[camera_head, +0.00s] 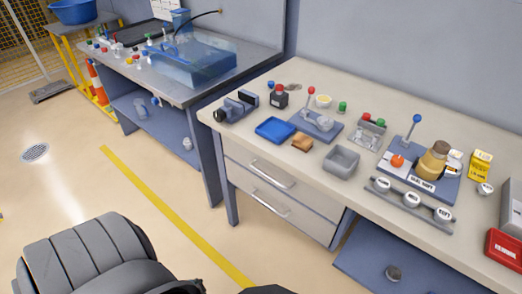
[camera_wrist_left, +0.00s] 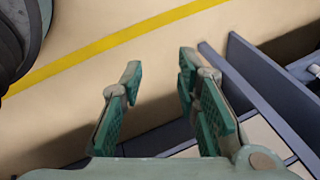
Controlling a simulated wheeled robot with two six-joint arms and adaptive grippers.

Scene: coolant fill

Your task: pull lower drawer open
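The lower drawer (camera_head: 300,221) is a pale front in the workbench on the right, with a silver bar handle (camera_head: 270,204). It looks closed, flush with the upper drawer (camera_head: 245,164), which has its own bar handle (camera_head: 272,173). My left gripper (camera_wrist_left: 158,72) shows in the left wrist view with its green-padded fingers apart and nothing between them. It is over floor, with the blue-grey bench frame (camera_wrist_left: 270,92) to its right. Neither gripper shows in the head view, and no finger is seen touching a handle.
The benchtop (camera_head: 232,134) holds a blue tray (camera_head: 275,130), a grey bin (camera_head: 341,161) and lever fixtures. A bench leg (camera_head: 232,205) stands left of the drawers. A second bench with a clear blue tank (camera_head: 200,65) is further left. Floor in front is clear, with a yellow line (camera_head: 165,202).

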